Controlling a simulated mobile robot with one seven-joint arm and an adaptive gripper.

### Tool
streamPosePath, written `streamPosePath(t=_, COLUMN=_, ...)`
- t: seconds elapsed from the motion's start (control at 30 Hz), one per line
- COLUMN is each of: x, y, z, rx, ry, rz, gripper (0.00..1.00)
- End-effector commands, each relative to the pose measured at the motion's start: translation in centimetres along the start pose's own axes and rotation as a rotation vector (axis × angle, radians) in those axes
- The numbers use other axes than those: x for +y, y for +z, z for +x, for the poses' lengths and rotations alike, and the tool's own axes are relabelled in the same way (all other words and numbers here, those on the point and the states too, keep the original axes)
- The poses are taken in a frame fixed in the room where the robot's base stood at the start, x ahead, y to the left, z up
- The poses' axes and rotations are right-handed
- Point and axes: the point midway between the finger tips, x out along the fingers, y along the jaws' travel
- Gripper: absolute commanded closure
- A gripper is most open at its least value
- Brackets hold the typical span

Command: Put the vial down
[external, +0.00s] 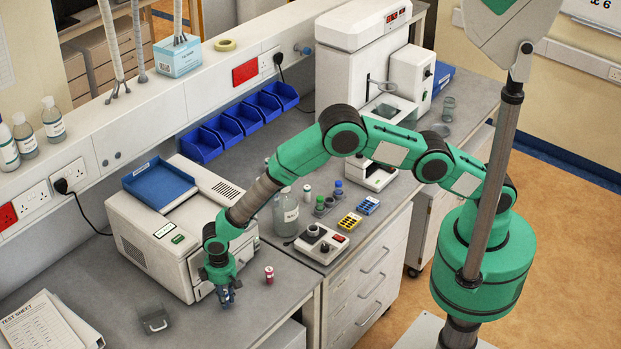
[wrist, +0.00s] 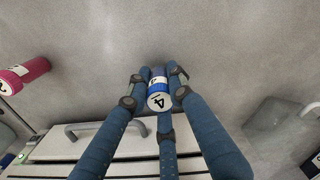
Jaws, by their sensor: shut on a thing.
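My gripper (wrist: 157,85) has blue fingers shut around a vial (wrist: 160,101) with a blue body and a white top marked 4. In the external view my gripper (external: 226,292) points down over the bench, in front of the white boxy machine, and its fingers hide most of the vial. The vial looks about upright. I cannot tell whether its base touches the bench (external: 205,323). A red vial (external: 269,275) stands apart to the right; in the wrist view this red vial (wrist: 24,75) is at the left edge.
The white machine (external: 160,246), with a blue tray (external: 159,184) on top, stands close behind my gripper. A clear square dish (external: 153,320) lies to the left and papers (external: 40,325) further left. A small white device (external: 321,243) is to the right.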

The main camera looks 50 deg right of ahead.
Motion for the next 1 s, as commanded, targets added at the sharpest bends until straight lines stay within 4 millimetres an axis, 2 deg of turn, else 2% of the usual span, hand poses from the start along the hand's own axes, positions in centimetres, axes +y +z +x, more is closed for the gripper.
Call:
streamPosePath(t=0.13, x=-0.01, y=-0.03, z=0.67, rx=0.001, ry=0.000, rz=0.000, gripper=1.00)
streamPosePath(t=0.57, x=-0.01, y=-0.02, z=1.14, rx=0.001, ry=0.000, rz=0.000, gripper=1.00)
streamPosePath(t=0.6, x=-0.01, y=-0.01, z=1.14, rx=0.001, ry=0.000, rz=0.000, gripper=0.75)
streamPosePath(t=0.67, x=-0.01, y=-0.01, z=1.09, rx=0.001, ry=0.000, rz=0.000, gripper=0.63)
streamPosePath(t=0.7, x=-0.01, y=-0.01, z=1.08, rx=0.001, ry=0.000, rz=0.000, gripper=0.60)
streamPosePath(t=1.0, x=-0.01, y=-0.02, z=1.02, rx=0.001, ry=0.000, rz=0.000, gripper=0.60)
